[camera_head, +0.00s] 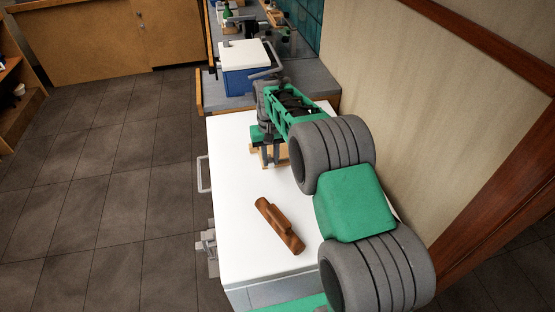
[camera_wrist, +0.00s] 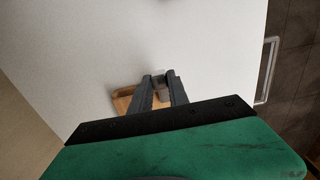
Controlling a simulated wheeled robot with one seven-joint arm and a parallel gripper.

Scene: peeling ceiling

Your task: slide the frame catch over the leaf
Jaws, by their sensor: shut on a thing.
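My gripper (camera_head: 271,160) points down over the far part of the white worktop, at a small light-wood frame (camera_head: 284,154). The frame also shows in the wrist view (camera_wrist: 122,100), partly hidden behind the fingers. In the wrist view my gripper (camera_wrist: 160,82) has its fingertips close together on a small grey piece (camera_wrist: 161,88), which looks like the frame catch. The fingers cover most of it. I cannot make out the leaf, or whether the catch lies over it.
A brown wooden block (camera_head: 280,225) lies on the white worktop (camera_head: 235,190) nearer to me. A blue box with a white lid (camera_head: 245,65) stands on the grey bench behind. A wall runs along the right. The worktop's left side is clear, with a handle (camera_head: 203,174) outside its edge.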

